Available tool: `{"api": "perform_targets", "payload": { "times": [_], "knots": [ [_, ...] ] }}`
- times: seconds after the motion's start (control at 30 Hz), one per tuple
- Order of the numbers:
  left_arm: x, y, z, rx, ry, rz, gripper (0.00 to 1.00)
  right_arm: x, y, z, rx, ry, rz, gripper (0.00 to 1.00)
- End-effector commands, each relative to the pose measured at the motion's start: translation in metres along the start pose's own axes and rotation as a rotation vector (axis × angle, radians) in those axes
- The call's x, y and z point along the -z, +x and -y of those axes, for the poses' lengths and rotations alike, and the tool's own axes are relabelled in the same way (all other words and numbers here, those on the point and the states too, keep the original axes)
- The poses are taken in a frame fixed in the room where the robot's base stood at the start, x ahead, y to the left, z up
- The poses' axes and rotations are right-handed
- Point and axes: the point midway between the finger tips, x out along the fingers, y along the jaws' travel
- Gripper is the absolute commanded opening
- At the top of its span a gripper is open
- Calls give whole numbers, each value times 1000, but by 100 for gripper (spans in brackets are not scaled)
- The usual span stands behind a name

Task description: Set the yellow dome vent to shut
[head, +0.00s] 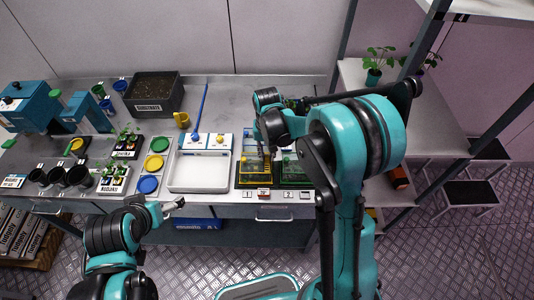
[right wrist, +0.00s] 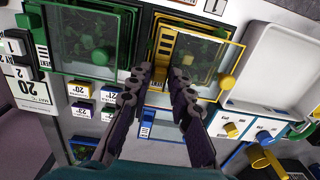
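The yellow-framed dome (head: 253,168) stands on the bench, right of the white tray.
A green-framed dome (right wrist: 92,45) stands beside the yellow one, close to my right fingers. The white tray (head: 199,188) lies on the other side. Pots, lids and a dark planter (head: 155,93) fill the left and back.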

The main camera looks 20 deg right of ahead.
Motion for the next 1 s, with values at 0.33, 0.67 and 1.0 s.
{"api": "perform_targets", "payload": {
  "times": [0.33, 0.67, 1.0],
  "knots": [
    [-1, 1, 0, 0, 0, 0, 95, -7, 0, 0, 0, -1, 0, 0],
    [-2, 3, 0, 0, 0, 0, 95, -38, 0, 0, 0, 0, 0, 0],
    [-2, 3, 0, 0, 0, 0, 95, -38, 0, 0, 0, 0, 0, 34]
  ]
}}
